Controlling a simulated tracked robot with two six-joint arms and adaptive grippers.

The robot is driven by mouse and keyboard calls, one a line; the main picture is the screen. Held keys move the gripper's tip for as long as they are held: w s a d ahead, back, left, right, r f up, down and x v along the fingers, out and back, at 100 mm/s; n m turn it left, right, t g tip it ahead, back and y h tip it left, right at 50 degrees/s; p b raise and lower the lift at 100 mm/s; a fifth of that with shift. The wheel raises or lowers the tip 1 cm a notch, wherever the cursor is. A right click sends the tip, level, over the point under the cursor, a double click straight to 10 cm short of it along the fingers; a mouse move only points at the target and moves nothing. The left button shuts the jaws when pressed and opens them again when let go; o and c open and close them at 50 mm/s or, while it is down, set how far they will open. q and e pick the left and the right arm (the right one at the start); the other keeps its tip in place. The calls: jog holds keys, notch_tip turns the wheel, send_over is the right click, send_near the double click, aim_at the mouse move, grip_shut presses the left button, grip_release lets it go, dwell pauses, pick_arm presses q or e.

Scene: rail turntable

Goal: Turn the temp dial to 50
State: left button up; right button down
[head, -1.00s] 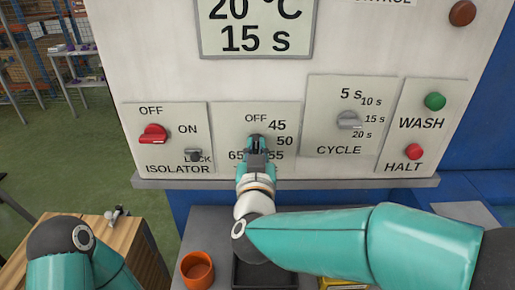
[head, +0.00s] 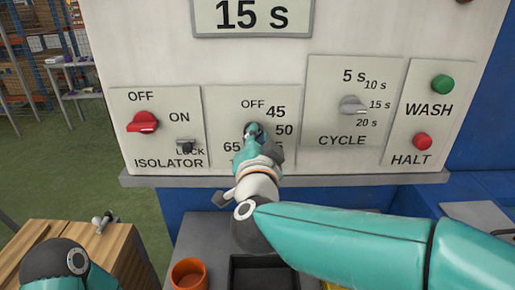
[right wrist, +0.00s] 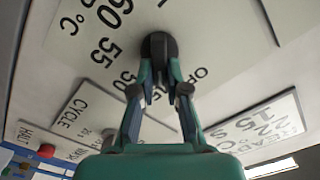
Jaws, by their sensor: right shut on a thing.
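The temp dial (right wrist: 160,44) is a dark round knob on a pale plate, marked OFF, 45, 50, 55, 60 and 65. In the right wrist view, the two fingers of my right gripper (right wrist: 157,82) close on the knob from both sides. In the head view my right gripper (head: 254,138) reaches the panel at the dial and covers most of the knob and some lower numbers. I cannot tell exactly which number the knob points to. My left arm shows only at the bottom left of the head view, and its gripper is out of the picture.
The red isolator switch (head: 142,122) and lock (head: 186,146) are left of the dial. The cycle knob (head: 353,105), green wash button (head: 442,84) and red halt button (head: 422,141) are right. A ledge (head: 300,180) runs below. An orange cup (head: 188,274) and black tray (head: 262,272) stand underneath.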

jog(key=shift+d+f+m+b, duration=0.1)
jog(key=shift+f+m+b, duration=0.15)
jog(key=shift+m+b, duration=1.1)
jog(key=shift+d+f+m+b, duration=0.1)
jog(key=shift+f+m+b, duration=0.1)
jog(key=shift+m+b, duration=1.1)
jog(key=shift+f+m+b, duration=0.25)
jog(key=shift+m+b, duration=0.5)
jog(key=shift+m, duration=1.2)
jog(key=c, duration=1.2)
grip_release()
jog(key=shift+r, duration=0.1)
jog(key=shift+s+r, duration=0.1)
jog(key=s, duration=1.1)
jog(key=shift+s, duration=0.4)
